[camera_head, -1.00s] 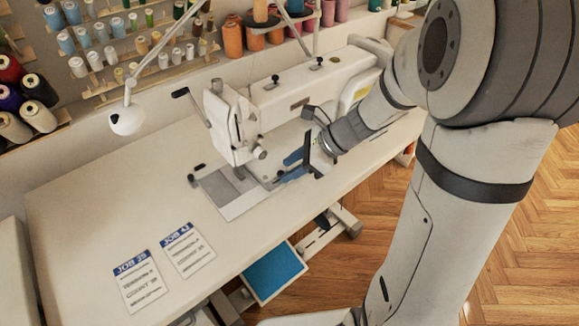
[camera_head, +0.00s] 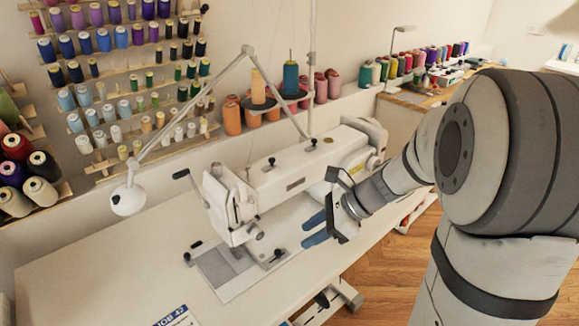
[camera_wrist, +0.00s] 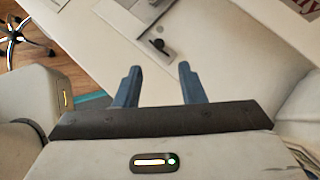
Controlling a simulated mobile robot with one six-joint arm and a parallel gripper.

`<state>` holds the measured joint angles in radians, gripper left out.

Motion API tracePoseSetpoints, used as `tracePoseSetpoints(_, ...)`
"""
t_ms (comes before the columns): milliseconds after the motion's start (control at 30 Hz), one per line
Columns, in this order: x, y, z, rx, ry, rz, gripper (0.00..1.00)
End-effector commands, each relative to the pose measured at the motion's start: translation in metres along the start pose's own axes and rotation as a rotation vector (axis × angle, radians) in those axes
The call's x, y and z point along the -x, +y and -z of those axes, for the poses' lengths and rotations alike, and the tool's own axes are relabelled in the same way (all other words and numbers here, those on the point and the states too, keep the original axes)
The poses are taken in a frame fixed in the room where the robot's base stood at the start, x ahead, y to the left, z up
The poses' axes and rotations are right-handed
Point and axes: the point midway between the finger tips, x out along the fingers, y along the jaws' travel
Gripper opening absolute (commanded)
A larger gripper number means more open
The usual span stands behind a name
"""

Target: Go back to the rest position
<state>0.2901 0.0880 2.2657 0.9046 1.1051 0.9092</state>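My gripper (camera_head: 314,229) has blue fingers and is in front of the white sewing machine (camera_head: 290,178), to the right of its needle head, above the white table (camera_head: 110,262). In the wrist view my gripper (camera_wrist: 158,84) shows its two blue fingers apart with nothing between them. The machine's metal plate (camera_head: 232,265) lies to the left of the fingers, and part of it also shows past the fingers in the wrist view.
A white lamp (camera_head: 128,199) on a jointed arm hangs at the left of the machine. Thread racks (camera_head: 120,72) cover the wall behind. A job card (camera_head: 178,317) lies at the table's front edge.

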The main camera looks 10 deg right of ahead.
Motion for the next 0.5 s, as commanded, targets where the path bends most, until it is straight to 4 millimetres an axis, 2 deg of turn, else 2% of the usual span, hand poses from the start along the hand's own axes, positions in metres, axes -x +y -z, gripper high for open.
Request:
tracePoseSetpoints(67,0.004,0.004,-0.005,0.035,0.015,-0.005,0.36)
tracePoseSetpoints(167,0.018,0.021,-0.019,0.181,0.079,-0.030,0.36)
tracePoseSetpoints(267,0.044,0.048,-0.038,0.455,0.195,-0.085,0.36)
tracePoseSetpoints(400,0.088,0.085,-0.059,0.933,0.390,-0.203,0.36)
tracePoseSetpoints(500,0.118,0.103,-0.068,1.243,0.515,-0.298,0.36)
